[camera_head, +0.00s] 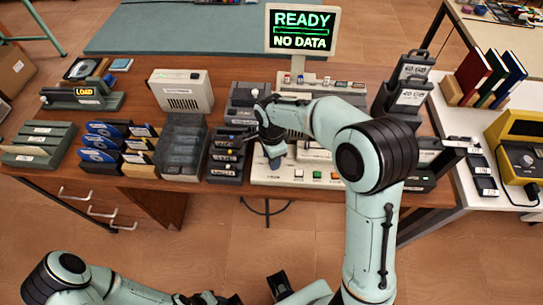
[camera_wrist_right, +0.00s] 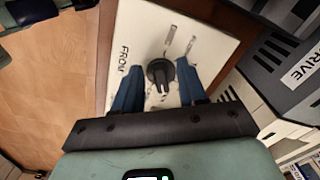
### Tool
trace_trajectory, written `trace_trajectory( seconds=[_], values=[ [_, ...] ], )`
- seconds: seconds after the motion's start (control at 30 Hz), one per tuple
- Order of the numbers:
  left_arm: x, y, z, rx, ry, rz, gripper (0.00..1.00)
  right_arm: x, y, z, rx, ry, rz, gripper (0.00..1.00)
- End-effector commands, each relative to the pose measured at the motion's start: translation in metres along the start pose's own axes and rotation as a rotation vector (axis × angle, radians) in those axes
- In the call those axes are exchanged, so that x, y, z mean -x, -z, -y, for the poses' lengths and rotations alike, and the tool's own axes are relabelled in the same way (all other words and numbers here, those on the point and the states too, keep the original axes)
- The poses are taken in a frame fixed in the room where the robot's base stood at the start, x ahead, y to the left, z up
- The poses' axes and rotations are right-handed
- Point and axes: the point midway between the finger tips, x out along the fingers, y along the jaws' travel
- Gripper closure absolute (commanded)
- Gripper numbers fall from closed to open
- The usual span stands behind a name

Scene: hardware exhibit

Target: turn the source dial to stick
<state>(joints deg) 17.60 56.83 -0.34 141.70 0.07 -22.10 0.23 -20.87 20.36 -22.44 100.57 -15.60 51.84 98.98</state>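The source dial (camera_wrist_right: 160,72) is a dark round knob with a raised grip on a white panel (camera_wrist_right: 132,30) lettered FROM. Other marks on the panel are too blurred to read, so I cannot tell which one the dial points at. My right gripper (camera_wrist_right: 160,88) is open, with one blue finger on each side of the dial and small gaps showing. In the head view my right gripper (camera_head: 274,155) is at the left part of the white console (camera_head: 262,178) and hides the dial. My left arm is low at the left; its gripper cannot be made out clearly.
A monitor (camera_head: 302,30) reads READY, NO DATA. Dark slotted racks (camera_head: 228,155) stand left of the console, and several buttons sit along its front. A drive unit (camera_wrist_right: 285,70) stands beside the panel. A LOAD device (camera_head: 85,96) is at the far left.

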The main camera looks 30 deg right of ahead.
Motion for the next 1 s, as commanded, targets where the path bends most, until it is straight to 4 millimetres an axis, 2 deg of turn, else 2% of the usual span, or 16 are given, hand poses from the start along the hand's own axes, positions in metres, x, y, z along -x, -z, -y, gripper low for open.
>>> trace_trajectory(
  seconds=[0.23, 0.37, 0.8, 1.0],
  values=[
    [0.000, 0.000, 0.000, 0.000, 0.000, 0.000, 0.57, 0.001, 0.000, 0.000, 0.001, -0.001, 0.000, 0.58],
    [0.002, 0.001, -0.001, 0.000, 0.000, -0.001, 0.57, 0.014, 0.000, 0.000, 0.001, 0.001, 0.001, 0.58],
    [0.015, 0.004, -0.007, -0.003, -0.003, -0.008, 0.57, 0.108, 0.000, 0.001, 0.001, 0.004, 0.002, 0.58],
    [0.019, 0.005, -0.008, -0.003, -0.003, -0.010, 0.57, 0.130, 0.000, 0.000, 0.001, 0.000, 0.000, 0.58]
  ],
)
